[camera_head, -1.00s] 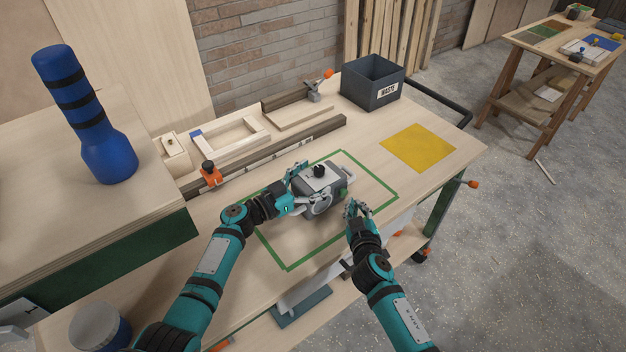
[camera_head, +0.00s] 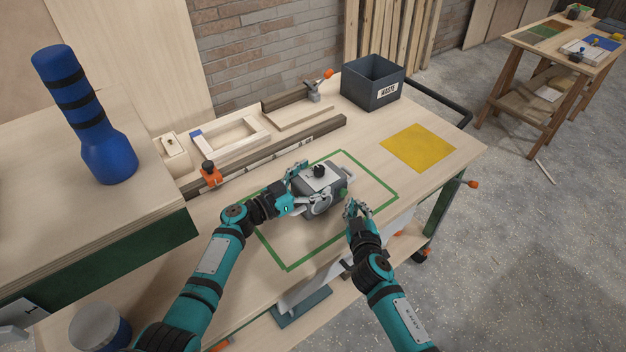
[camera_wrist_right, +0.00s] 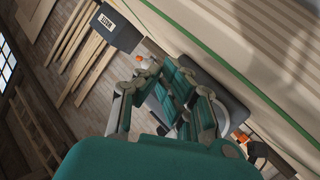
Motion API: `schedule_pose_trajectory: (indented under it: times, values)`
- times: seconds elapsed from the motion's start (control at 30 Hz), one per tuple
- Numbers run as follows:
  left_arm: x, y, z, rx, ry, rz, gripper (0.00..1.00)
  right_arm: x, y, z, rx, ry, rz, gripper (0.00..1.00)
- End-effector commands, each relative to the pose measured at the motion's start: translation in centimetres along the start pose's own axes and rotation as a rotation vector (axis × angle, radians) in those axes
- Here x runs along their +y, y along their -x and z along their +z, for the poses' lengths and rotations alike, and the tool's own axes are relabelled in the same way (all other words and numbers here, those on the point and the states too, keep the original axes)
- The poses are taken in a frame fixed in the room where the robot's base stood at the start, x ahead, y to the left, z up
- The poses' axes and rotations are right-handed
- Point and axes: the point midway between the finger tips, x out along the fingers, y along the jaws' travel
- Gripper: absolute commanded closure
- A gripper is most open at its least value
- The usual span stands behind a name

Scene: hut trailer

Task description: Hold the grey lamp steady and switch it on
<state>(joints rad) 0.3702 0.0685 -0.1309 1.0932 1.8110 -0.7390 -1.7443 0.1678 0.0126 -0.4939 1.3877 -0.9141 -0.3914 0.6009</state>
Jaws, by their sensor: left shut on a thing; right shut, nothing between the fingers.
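The grey lamp (camera_head: 325,180) is a boxy unit with a pale top, a black knob (camera_head: 319,171) and a green part (camera_head: 343,191) on its right side. It stands on the bench inside a green taped outline. My left gripper (camera_head: 301,186) is shut on the lamp at its left side and hides part of its front. My right gripper (camera_head: 354,208) is shut and empty, just in front and to the right of the lamp, apparently clear of it. Its fingers (camera_wrist_right: 178,100) fill the middle of the right wrist view, partly hiding a dark grey shape behind.
A dark waste bin (camera_head: 372,82) stands at the back of the bench, left of a yellow square (camera_head: 418,147). Wooden rails and an orange clamp (camera_head: 210,172) lie behind the lamp. A blue bottle-like object (camera_head: 88,120) stands on a raised surface at left.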

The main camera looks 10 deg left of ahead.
Motion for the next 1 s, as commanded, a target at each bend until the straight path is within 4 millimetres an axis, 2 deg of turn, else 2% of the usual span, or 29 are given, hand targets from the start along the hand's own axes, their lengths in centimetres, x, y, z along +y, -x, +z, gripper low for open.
schedule_pose_trajectory:
  times: [1.0]
  values:
    - [-0.01, -0.01, -0.03, 0.001, 0.0, 0.0, 0.67, -0.51, -1.06, -0.66, 0.002, 0.0, 0.001, 1.0]
